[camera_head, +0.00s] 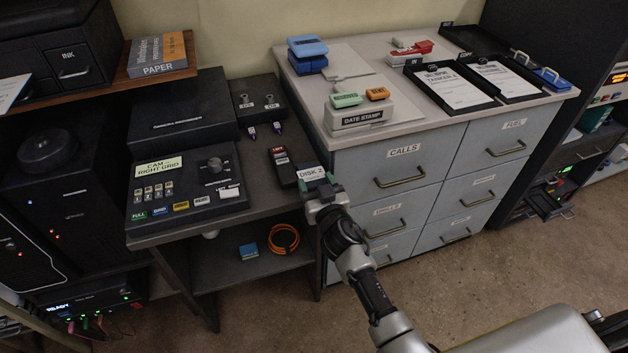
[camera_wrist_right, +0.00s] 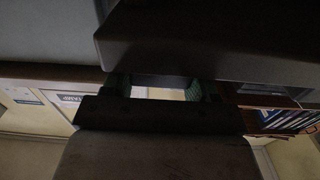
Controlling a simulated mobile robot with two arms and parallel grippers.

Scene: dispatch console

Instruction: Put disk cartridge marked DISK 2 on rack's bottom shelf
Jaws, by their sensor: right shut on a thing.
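The disk cartridge marked DISK 2 (camera_head: 310,173) has a pale label and is at the right end of the console desk. My right gripper (camera_head: 321,187) is shut on it; its greenish pads show beside the label. I cannot tell whether the cartridge touches the desk. In the right wrist view my gripper (camera_wrist_right: 165,90) shows green pads with a pale patch between them; most of the cartridge is hard to make out. A dark rack (camera_head: 592,140) with shelves and small lights stands at the right edge; its lowest part is partly cut off. My left gripper is not in view.
A dark handset-like object (camera_head: 282,166) lies beside the cartridge. A control panel (camera_head: 185,187) fills the desk's left. The grey drawer cabinet (camera_head: 400,150) stands right of the desk. An orange coil (camera_head: 284,239) and blue box (camera_head: 249,251) lie below. Floor before the cabinet is open.

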